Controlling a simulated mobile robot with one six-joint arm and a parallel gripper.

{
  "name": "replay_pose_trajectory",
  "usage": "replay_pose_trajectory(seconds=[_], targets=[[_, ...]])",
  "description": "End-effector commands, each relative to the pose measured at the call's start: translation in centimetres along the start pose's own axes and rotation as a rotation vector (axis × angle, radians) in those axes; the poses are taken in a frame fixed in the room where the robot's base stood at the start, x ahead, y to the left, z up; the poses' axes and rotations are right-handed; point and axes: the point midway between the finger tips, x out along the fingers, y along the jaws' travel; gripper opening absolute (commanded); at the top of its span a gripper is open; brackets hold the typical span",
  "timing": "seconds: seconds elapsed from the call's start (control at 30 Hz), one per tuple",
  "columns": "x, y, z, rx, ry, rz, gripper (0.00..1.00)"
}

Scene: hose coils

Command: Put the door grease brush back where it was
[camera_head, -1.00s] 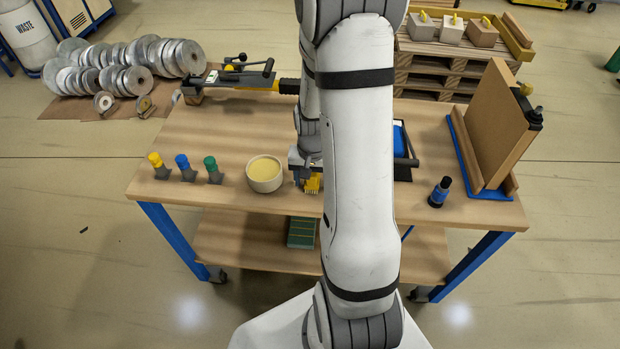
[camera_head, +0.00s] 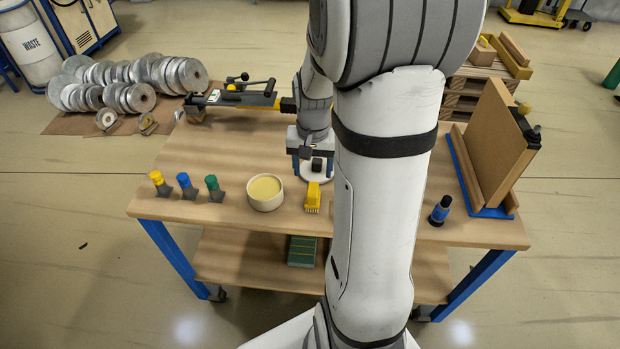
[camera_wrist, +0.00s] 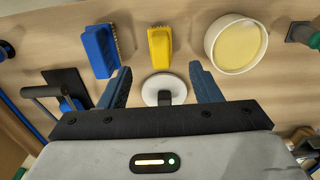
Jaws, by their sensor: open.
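A yellow brush (camera_head: 313,197) sits on the table just right of a round tub of pale yellow grease (camera_head: 265,193). In the wrist view the yellow brush (camera_wrist: 160,48) lies between a blue brush (camera_wrist: 101,50) and the tub (camera_wrist: 236,43). I cannot tell by a label which brush is the door grease brush. My gripper (camera_head: 312,169) is open behind the yellow brush and apart from it. In the wrist view a white disc with a black knob (camera_wrist: 165,88) shows between the spread blue fingers of my gripper (camera_wrist: 160,70). The blue brush is hidden in the head view.
Three small pieces with yellow, blue and green (camera_head: 212,188) tops stand left of the tub. A blue-and-black bottle (camera_head: 440,210) and an upright brown board (camera_head: 493,150) stand at the right. My arm covers the table's middle right.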

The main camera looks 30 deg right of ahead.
Motion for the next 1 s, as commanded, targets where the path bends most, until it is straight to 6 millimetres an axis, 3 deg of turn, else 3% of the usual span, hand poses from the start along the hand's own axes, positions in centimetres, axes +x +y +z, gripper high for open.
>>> replay_pose_trajectory(seconds=[0.13,0.23,0.5,0.77,1.0], targets=[[-1.6,-0.5,0.8,-0.031,0.016,-0.004,0.58],[-3.5,-1.4,2.6,-0.101,0.048,-0.013,0.58],[-9.2,-3.3,10.9,-0.395,0.173,-0.050,0.58],[-11.0,-3.5,16.2,-0.568,0.243,-0.071,0.58],[-11.1,-3.5,16.9,-0.593,0.251,-0.073,0.58]])
